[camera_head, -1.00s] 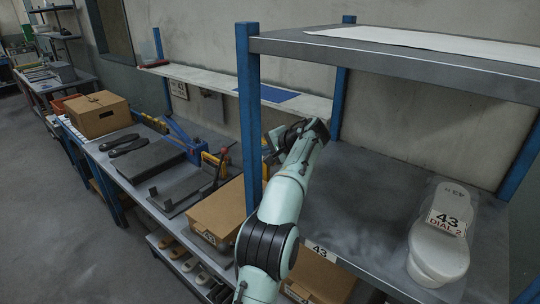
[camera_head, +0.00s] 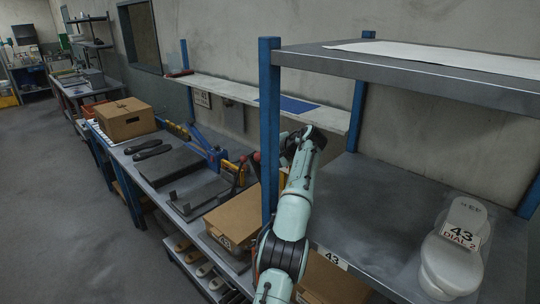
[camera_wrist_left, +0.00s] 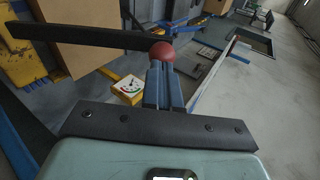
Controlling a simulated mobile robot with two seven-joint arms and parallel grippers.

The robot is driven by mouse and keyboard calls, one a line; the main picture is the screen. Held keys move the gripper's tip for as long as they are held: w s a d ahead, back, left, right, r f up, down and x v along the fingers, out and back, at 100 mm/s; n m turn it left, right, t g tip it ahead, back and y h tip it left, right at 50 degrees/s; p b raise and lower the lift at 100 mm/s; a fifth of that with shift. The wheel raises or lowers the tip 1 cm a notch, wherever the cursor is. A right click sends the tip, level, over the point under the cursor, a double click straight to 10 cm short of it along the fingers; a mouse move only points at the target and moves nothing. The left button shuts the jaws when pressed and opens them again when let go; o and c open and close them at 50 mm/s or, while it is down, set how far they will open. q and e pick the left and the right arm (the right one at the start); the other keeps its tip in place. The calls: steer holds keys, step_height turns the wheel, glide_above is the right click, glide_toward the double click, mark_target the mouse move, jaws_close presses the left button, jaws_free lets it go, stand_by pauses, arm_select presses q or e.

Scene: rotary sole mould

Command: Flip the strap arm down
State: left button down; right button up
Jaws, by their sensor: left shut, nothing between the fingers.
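The strap arm shows in the left wrist view as a long dark bar (camera_wrist_left: 85,38) with a red ball knob (camera_wrist_left: 162,51) at its right end. My left gripper (camera_wrist_left: 163,72) is shut and empty. Its blue-grey fingertips are right below the knob in that picture; I cannot tell whether they touch it. In the head view the red knob (camera_head: 257,157) shows just left of my left gripper (camera_head: 285,152), whose fingers are small and partly hidden. A yellow gauge (camera_wrist_left: 130,89) with a white dial is beyond the fingers. My right gripper is out of view.
A blue shelf post (camera_head: 269,120) stands close to my left arm. A cardboard box (camera_head: 235,217) lies at the front of the bench, with another box (camera_head: 127,122) farther back. A white shoe last (camera_head: 452,262) marked 43 stands on the right shelf (camera_head: 365,205).

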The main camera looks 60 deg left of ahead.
arm_select(q)
steer(key=v, duration=1.3)
steer(key=shift+d, duration=0.15)
steer(key=shift+r, duration=0.15)
